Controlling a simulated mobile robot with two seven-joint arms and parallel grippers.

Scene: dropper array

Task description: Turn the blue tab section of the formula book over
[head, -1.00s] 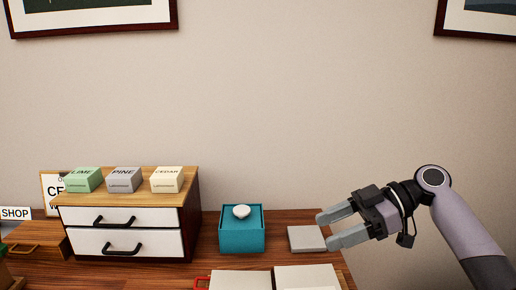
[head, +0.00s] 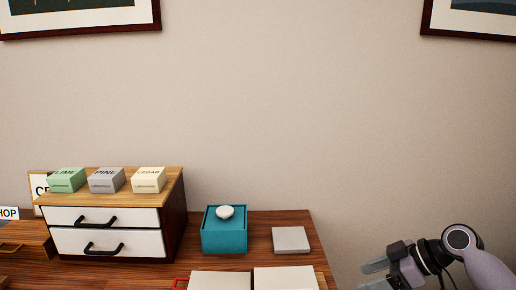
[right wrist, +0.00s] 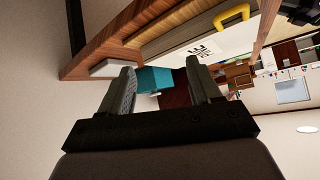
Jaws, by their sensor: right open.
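The formula book lies open at the bottom edge of the head view, with a pale left page (head: 220,281) and right page (head: 285,279). A red tab (head: 180,284) sticks out on its left side. The lower part of the book is cut off, and I see no blue tab. My right gripper (head: 366,277) is open and empty, to the right of the book and beyond the desk's right edge. In the right wrist view its two fingers (right wrist: 162,82) stand apart with nothing between them. My left gripper is in neither view.
A teal box (head: 224,238) with a white knob and a grey square slab (head: 291,240) stand behind the book. A drawer cabinet (head: 105,242) with several labelled blocks stands left. A yellow loop (right wrist: 233,24) shows in the right wrist view.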

